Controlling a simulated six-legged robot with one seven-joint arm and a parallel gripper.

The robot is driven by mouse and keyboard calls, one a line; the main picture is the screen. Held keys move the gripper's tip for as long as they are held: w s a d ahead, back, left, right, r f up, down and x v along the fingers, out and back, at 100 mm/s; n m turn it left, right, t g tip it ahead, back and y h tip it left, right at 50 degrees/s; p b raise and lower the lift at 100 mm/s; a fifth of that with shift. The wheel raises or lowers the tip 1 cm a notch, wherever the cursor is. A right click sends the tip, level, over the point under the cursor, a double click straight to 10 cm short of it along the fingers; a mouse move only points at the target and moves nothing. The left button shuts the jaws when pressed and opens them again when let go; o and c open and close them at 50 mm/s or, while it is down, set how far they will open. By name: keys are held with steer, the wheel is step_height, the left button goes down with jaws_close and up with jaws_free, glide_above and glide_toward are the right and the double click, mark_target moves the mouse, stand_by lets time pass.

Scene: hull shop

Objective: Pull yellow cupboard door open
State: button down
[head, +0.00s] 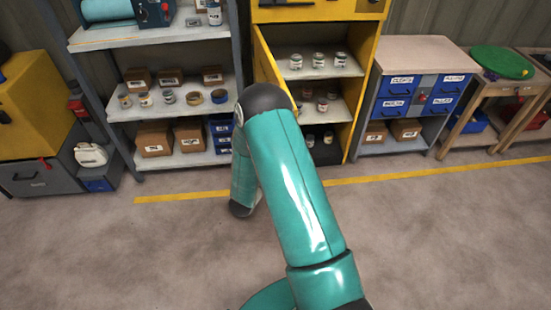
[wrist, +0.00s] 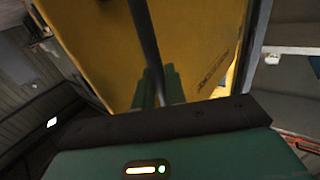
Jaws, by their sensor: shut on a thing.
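The yellow cupboard (head: 361,88) stands at the back, with cans on its shelves in plain view. Its yellow door (head: 268,57) stands open on the left side, swung outward towards me; my arm covers its lower part in the head view. In the wrist view the door's yellow face (wrist: 95,45) fills the upper middle, with a dark bar handle (wrist: 144,40) running down it. My gripper (wrist: 157,88) is shut on this handle, its green fingers around the bar. In the head view my arm hides the gripper.
Left of the cupboard is a grey shelf rack (head: 185,105) with boxes and cans. Right of it stands a workbench (head: 420,52) with blue drawers, then a table with a green disc (head: 500,62). The floor (head: 440,230) in front is clear, crossed by a yellow line.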

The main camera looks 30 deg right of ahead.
stand_by(0.3)
steer(key=c, duration=1.6)
jaws_free()
steer(key=shift+o, duration=0.2)
steer(key=shift+a, duration=0.1)
steer(key=v, duration=1.3)
steer(key=shift+s+a, duration=0.25)
